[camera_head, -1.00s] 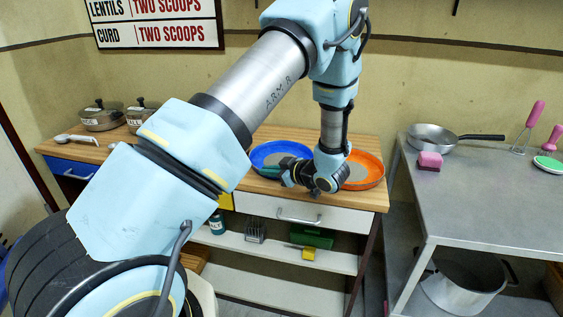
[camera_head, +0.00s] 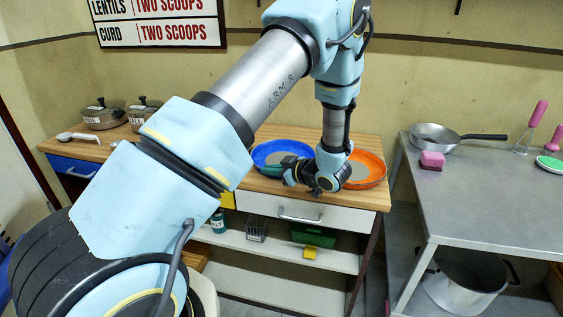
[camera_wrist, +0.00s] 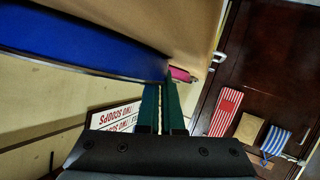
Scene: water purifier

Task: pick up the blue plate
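My gripper (camera_head: 272,170) is low at the plate's front right edge. In the wrist view its two green fingers (camera_wrist: 163,86) are close together, with only a narrow gap, and look closed on the rim. The exact contact at the tips is hard to see. My wrist hides part of the plate's right side.
An orange plate (camera_head: 374,171) lies just right of my gripper on the wooden counter (camera_head: 330,199). Lidded pots (camera_head: 103,115) and a ladle (camera_head: 78,137) stand at the counter's left end. A metal table (camera_head: 480,190) with a pan (camera_head: 433,138) is at the right.

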